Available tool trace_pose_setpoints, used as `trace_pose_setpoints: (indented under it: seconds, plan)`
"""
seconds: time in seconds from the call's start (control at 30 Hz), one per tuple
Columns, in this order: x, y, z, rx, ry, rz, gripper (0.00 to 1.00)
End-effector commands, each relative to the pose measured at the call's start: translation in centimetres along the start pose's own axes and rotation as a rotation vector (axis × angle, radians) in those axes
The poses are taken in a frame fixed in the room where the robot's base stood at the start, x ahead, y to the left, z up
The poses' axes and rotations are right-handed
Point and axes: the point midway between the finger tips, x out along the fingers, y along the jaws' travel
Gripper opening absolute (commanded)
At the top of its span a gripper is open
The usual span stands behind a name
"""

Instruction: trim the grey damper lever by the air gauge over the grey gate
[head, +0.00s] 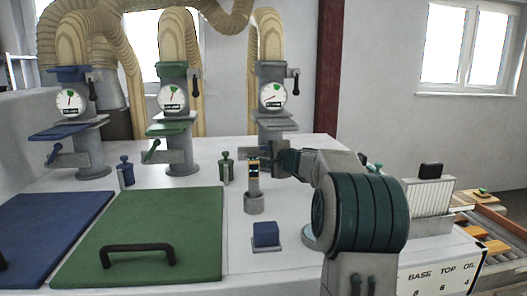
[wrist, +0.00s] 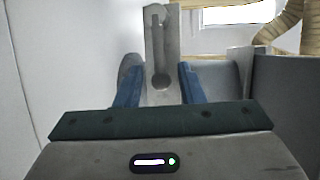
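The grey gate (head: 272,127) stands on a grey column at the back, right of the blue and green gates. Its round air gauge (head: 272,95) has a white face with a green patch near the top. The needle looks tilted toward the lower left, away from the green. My gripper (head: 280,160) is beside the column, below the gate, where the grey damper lever is largely hidden in the head view. In the wrist view my two blue fingers (wrist: 160,90) stand on either side of a grey upright piece (wrist: 161,35) with a rounded lower end. I cannot tell whether they touch it.
Blue (head: 55,225) and green (head: 205,240) panels cover the left bench. A small grey holder (head: 254,203) and a blue block (head: 265,234) stand near my arm. The green (head: 172,98) and blue (head: 70,101) gates' gauges have near-upright needles.

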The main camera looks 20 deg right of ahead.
Motion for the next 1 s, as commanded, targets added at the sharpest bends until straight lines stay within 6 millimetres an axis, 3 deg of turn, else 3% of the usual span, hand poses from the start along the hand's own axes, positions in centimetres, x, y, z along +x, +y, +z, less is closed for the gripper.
trace_pose_setpoints:
  seconds: [0.2,0.57,0.6,0.7,0.73,1.0]
  plan:
    - [2.1,-0.1,0.0,0.0,-0.001,0.0,0.35]
    - [2.6,0.0,0.0,0.0,0.0,0.0,0.35]
    - [2.6,0.0,0.0,0.0,0.0,0.0,0.32]
    - [2.6,0.0,0.0,0.0,0.0,0.0,0.05]
    - [2.6,0.0,0.0,0.0,0.0,0.0,0.0]
    - [2.6,-0.2,0.1,-0.022,0.004,0.008,0.0]
